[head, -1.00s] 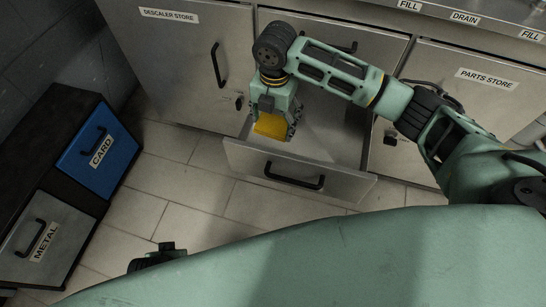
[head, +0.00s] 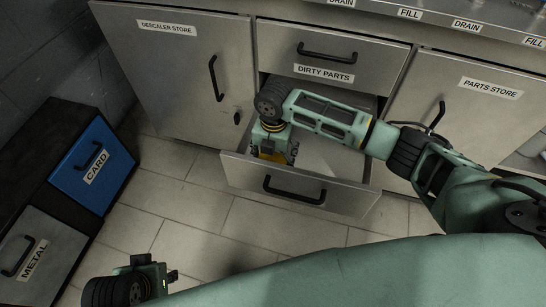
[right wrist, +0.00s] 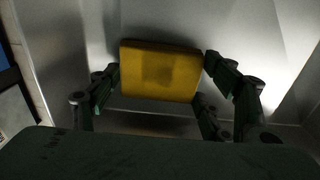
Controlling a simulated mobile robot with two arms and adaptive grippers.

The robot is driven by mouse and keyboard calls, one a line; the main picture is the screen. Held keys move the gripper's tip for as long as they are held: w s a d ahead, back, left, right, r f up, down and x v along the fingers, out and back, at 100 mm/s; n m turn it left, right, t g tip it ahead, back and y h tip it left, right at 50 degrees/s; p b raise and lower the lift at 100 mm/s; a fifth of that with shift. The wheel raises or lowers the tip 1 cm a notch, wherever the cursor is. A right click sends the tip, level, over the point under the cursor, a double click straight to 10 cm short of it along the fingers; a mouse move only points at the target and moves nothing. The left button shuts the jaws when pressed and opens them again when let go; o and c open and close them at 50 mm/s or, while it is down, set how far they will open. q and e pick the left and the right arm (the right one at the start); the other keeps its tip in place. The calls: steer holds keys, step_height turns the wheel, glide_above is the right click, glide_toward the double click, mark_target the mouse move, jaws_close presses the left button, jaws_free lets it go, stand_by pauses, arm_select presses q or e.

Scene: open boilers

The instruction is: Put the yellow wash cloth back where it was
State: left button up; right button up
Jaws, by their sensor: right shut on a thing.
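The yellow wash cloth (right wrist: 160,72) shows as a folded block between the fingers of my right gripper (right wrist: 162,78) in the right wrist view. In the head view my right gripper (head: 272,153) is down inside the open lower drawer (head: 300,187), near its left end, and is shut on the cloth. Only a strip of the cloth (head: 270,157) shows there, above the drawer's front panel. Whether the cloth touches the drawer floor I cannot tell. My left gripper (head: 130,284) is low at the left of the head view, and its fingers cannot be made out.
The closed drawer labelled DIRTY PARTS (head: 330,60) is above the open one. The DESCALER STORE door (head: 165,70) is left and the PARTS STORE door (head: 470,120) right. CARD (head: 92,165) and METAL (head: 38,250) bins stand at the left. The tiled floor (head: 190,215) is clear.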

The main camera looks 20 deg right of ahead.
mark_target(273, 160)
steer(key=shift+f, duration=0.1)
steer(key=o, duration=1)
arm_select(q)
step_height(273, 160, down, 11)
steer(key=p, duration=0.3)
steer(key=shift+r+g, duration=0.2)
steer(key=shift+g, duration=0.1)
arm_select(e)
steer(key=shift+r, duration=6.15)
arm_select(q)
steer(key=shift+d, duration=0.1)
